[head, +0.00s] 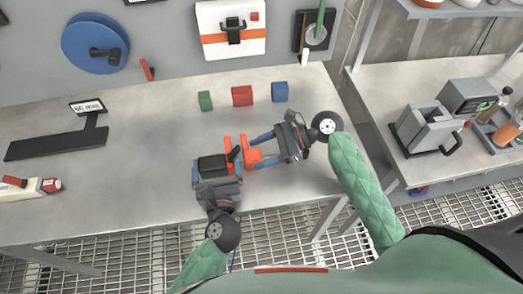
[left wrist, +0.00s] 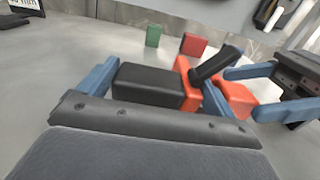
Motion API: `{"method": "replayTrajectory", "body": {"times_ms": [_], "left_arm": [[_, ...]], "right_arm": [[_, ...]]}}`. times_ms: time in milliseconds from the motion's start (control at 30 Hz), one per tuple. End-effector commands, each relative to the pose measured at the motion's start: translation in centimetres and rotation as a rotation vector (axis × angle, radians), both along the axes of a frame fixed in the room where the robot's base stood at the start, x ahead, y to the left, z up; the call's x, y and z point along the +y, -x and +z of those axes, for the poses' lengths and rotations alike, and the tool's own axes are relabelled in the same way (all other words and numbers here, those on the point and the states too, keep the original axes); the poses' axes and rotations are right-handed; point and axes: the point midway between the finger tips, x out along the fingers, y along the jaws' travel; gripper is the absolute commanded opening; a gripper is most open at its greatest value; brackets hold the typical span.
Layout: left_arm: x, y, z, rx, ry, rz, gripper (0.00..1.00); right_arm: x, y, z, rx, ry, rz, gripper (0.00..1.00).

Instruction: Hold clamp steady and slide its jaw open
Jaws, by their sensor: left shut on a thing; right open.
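The clamp has a black body (head: 211,166) and orange jaws (head: 252,157), with a short black lever between them; it lies on the steel workbench near its front edge. My left gripper (head: 215,163) is shut on the black body, a blue finger on each side. The body also shows between those fingers in the left wrist view (left wrist: 148,85). My right gripper (head: 256,151) is open at the clamp's right side, its blue fingers pointing left on either side of the right orange jaw. In the left wrist view, that jaw (left wrist: 236,99) is partly hidden by a left finger.
Green (head: 205,101), red (head: 242,96) and blue (head: 280,92) blocks stand behind the clamp. A black stand (head: 58,142) and a white-and-red tool (head: 30,188) lie at left. A side table (head: 440,175) with equipment is at right. The bench between stand and clamp is clear.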

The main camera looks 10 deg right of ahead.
Motion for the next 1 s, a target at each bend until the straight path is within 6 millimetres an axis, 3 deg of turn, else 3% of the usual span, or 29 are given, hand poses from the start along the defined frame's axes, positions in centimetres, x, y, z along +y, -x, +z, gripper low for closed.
{"method": "replayTrajectory", "body": {"times_ms": [267, 567, 767, 1000], "left_arm": [[0.0, 0.0, 0.0, 0.001, 0.000, 0.000, 0.64], [0.0, 0.0, 0.0, 0.001, 0.000, 0.000, 0.64], [0.0, 0.0, 0.0, 0.001, 0.000, 0.000, 0.64], [0.0, 0.0, 0.0, 0.001, 0.001, 0.001, 0.64]], "right_arm": [[0.1, 0.0, 0.0, 0.000, 0.000, 0.000, 0.60], [0.1, 0.0, 0.0, 0.000, 0.000, 0.000, 0.01], [-0.6, 0.0, -0.1, 0.001, 0.001, 0.000, 0.00], [-4.0, 0.0, -0.2, 0.002, 0.004, 0.000, 0.00]]}}
